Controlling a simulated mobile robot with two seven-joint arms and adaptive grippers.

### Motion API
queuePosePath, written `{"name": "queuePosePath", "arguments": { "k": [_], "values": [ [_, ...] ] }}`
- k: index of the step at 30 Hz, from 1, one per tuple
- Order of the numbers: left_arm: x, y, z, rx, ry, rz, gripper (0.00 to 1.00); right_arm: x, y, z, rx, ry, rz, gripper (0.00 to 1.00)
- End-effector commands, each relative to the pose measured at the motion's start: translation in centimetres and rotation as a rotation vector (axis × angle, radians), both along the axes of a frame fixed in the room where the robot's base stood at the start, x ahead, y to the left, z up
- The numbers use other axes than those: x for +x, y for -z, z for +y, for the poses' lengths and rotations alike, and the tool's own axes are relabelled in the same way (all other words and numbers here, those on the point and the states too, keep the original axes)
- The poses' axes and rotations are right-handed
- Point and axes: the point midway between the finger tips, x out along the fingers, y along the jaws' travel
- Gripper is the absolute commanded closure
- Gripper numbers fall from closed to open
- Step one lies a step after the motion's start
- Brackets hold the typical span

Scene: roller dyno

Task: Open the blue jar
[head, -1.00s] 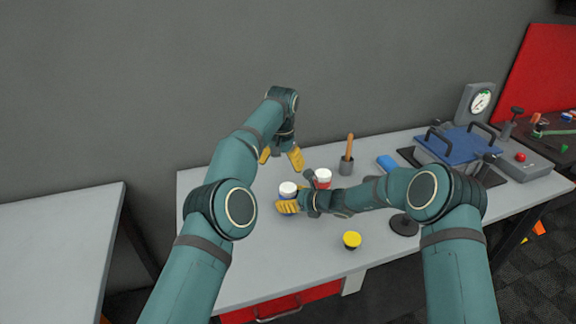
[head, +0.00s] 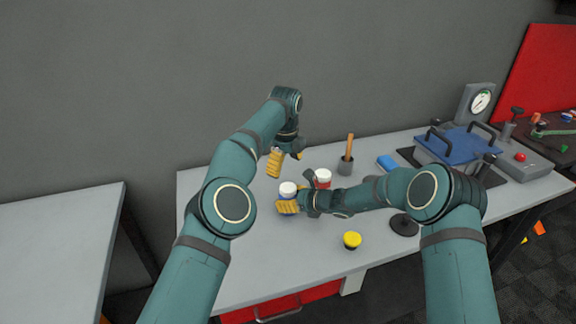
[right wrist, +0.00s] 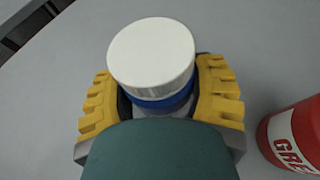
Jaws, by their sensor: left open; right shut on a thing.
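The blue jar (right wrist: 160,103) has a white lid (right wrist: 151,53) and stands upright on the table. In the head view its white lid (head: 288,188) shows above my right gripper (head: 289,206). My right gripper is shut on the jar body below the lid, with one yellow finger on each side in the right wrist view (right wrist: 160,105). The jar's lower part is hidden by the gripper. My left gripper (head: 284,162) is open and empty, pointing down above and behind the jar, apart from the lid.
A red jar (head: 323,177) with a white lid stands close to the right of the blue jar. A yellow-lidded jar (head: 352,240) stands nearer the front. A grey cup (head: 346,166) with a wooden-handled tool is behind. The table's left part (head: 195,185) is clear.

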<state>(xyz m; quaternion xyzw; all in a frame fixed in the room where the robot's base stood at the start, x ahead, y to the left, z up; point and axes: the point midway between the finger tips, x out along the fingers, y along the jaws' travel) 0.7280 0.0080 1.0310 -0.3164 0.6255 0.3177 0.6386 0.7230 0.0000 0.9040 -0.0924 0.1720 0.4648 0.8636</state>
Motion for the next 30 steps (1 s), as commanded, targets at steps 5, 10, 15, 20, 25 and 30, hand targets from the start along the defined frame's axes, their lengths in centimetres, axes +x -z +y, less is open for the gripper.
{"name": "queuePosePath", "arguments": {
  "k": [5,10,15,20,25,30],
  "values": [
    [-0.3,0.0,-0.4,-0.002,0.307,0.011,0.17,0.0,-0.1,0.0,0.001,0.0,-0.002,1.0],
    [-0.4,0.0,-0.7,-0.005,0.513,0.016,0.17,0.0,-0.1,0.0,0.001,0.0,-0.002,1.0],
    [-0.5,0.1,-0.8,-0.004,0.606,0.019,0.17,0.0,-0.1,0.0,0.001,0.0,-0.002,1.0],
    [-0.5,1.1,-0.8,-0.005,0.62,0.021,0.17,0.0,-0.1,0.0,0.001,0.0,-0.002,1.0],
    [-0.5,3.3,-0.7,-0.005,0.618,0.022,0.17,0.0,-0.1,0.0,0.001,0.0,-0.002,1.0],
    [-0.5,5.8,-0.8,-0.006,0.617,0.02,0.17,0.0,-0.1,0.0,0.001,0.0,-0.002,1.0]
  ]
}}
